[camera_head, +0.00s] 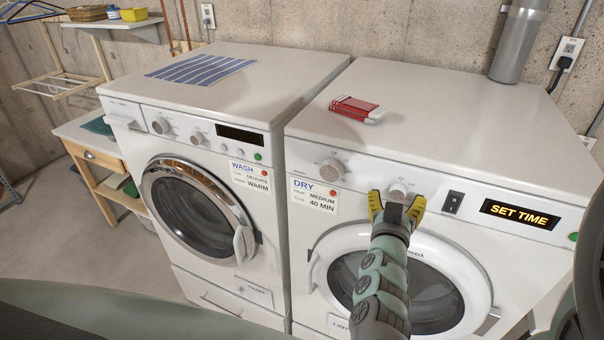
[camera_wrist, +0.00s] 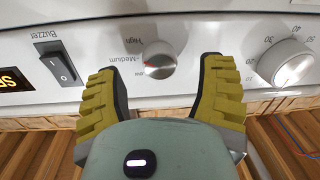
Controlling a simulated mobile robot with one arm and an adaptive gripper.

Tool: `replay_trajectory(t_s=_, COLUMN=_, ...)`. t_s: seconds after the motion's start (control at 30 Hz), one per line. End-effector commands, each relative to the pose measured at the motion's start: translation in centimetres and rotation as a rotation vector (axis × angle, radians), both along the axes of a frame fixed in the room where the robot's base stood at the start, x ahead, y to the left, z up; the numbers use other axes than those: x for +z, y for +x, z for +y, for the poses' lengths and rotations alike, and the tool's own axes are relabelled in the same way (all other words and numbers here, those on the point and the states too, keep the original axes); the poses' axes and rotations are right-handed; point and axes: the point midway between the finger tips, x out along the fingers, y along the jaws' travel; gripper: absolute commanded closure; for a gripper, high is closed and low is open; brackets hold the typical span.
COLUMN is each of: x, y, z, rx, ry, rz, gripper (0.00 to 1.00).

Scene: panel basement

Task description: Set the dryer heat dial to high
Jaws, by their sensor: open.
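The dryer (camera_head: 450,130) stands at the right in the head view. Its small heat dial (camera_wrist: 159,60) is a round silver knob with a red mark; the printed labels around it include High and Medium. The red mark appears to point towards Medium. The dial also shows in the head view (camera_head: 398,189), partly behind the gripper. My gripper (camera_head: 397,198) has yellow fingertips and is open in front of the panel. In the wrist view its fingers (camera_wrist: 158,68) stand on either side of the dial, with visible gaps.
The larger timer dial (camera_wrist: 287,63) and the black Buzzer switch (camera_wrist: 60,63) flank the heat dial. A display (camera_head: 519,214) reads SET TIME. A card (camera_head: 315,194) reads DRY, MEDIUM, 40 MIN. The washer (camera_head: 205,150) stands left. A red-and-white item (camera_head: 356,108) lies on the dryer.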

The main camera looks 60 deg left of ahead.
Motion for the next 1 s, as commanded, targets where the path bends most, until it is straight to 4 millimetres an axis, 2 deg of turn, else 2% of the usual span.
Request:
replay_trajectory(t_s=0.3, x=0.1, y=1.5, z=0.9, rx=-0.004, ry=0.002, rz=-0.001, gripper=0.31)
replay_trajectory(t_s=0.67, x=0.0, y=1.6, z=0.9, rx=-0.004, ry=0.002, rz=-0.001, gripper=0.29)
replay_trajectory(t_s=1.0, x=0.0, y=1.5, z=1.0, rx=-0.003, ry=0.001, rz=-0.001, gripper=0.64)
